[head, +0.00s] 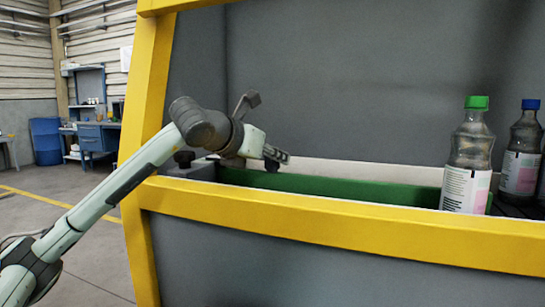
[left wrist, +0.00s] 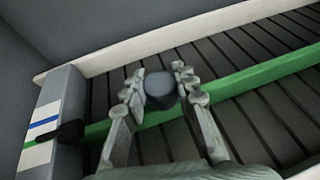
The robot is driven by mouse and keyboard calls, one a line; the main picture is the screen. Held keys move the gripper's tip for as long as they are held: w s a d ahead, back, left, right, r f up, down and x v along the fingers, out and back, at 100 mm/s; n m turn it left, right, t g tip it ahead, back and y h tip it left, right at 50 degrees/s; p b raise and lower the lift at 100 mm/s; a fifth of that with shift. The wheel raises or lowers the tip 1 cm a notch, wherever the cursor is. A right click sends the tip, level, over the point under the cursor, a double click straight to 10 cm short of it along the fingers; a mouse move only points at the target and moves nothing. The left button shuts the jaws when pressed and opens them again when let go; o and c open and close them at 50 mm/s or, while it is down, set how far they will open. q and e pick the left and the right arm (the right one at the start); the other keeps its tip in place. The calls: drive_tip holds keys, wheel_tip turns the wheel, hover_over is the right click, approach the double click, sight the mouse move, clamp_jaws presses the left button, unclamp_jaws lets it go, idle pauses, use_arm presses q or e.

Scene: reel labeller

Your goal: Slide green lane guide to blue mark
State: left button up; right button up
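The green lane guide (head: 330,187) is a long green bar along the yellow-framed conveyor. In the left wrist view the guide (left wrist: 240,84) crosses the dark slats diagonally, with a dark round knob (left wrist: 160,90) on it. My left gripper (head: 275,157) is over the guide's left part. In the wrist view the left gripper (left wrist: 162,82) has its fingers apart on either side of the knob; contact is unclear. A black pointer (left wrist: 70,132) at the guide's end lies on a light end plate, its tip by a green stripe (left wrist: 29,143). The blue mark (left wrist: 43,122) is just above it. My right gripper is out of view.
Two bottles stand at the right, one with a green cap (head: 465,160) and one with a blue cap (head: 521,155). A yellow rail (head: 330,222) runs along the front. A white rail (left wrist: 150,45) borders the slats at the far side. The slats between it and the guide look clear.

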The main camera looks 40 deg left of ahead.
use_arm(q)
clamp_jaws()
drive_tip(key=shift+w+a, duration=0.1)
drive_tip(key=shift+w, duration=0.15)
drive_tip(key=shift+w+a+p, duration=0.25)
drive_tip(key=shift+w+p, duration=0.05)
drive_tip(key=shift+w, duration=0.85)
drive_tip(key=shift+o, duration=1.9)
unclamp_jaws()
drive_tip(key=o, duration=0.3)
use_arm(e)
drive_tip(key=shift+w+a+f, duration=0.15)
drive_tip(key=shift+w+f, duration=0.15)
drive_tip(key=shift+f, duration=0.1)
